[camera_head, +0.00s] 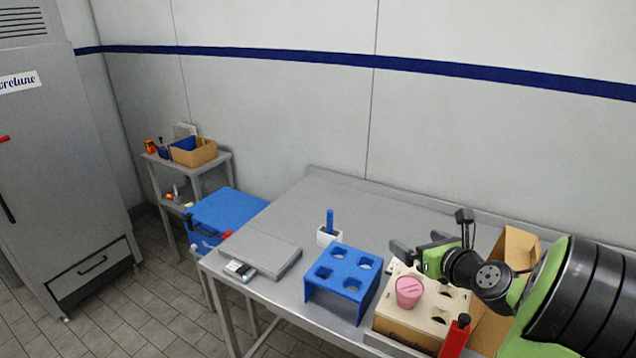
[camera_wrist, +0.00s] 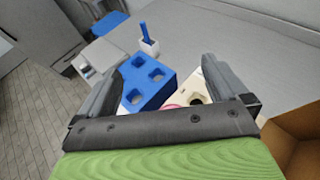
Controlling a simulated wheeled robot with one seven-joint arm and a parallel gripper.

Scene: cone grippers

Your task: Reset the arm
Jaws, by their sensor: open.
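My arm, green and black, reaches in from the right in the head view. My gripper (camera_head: 420,251) is above the right part of the table, over the back of a light wooden block. In the wrist view my gripper (camera_wrist: 165,80) has its two grey fingers spread wide with nothing between them. The wooden block (camera_head: 400,317) has several holes, and a pink cone-like piece (camera_head: 408,291) sits in one of them. A blue stand (camera_head: 344,279) with several empty holes is left of the wooden block; it also shows in the wrist view (camera_wrist: 150,84).
A white holder (camera_head: 328,237) with a blue stick stands behind the blue stand. A scale (camera_head: 262,252) lies on the table's left. An open cardboard box (camera_head: 516,246) and a red bottle (camera_head: 455,337) are close to my arm. The table's back middle is clear.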

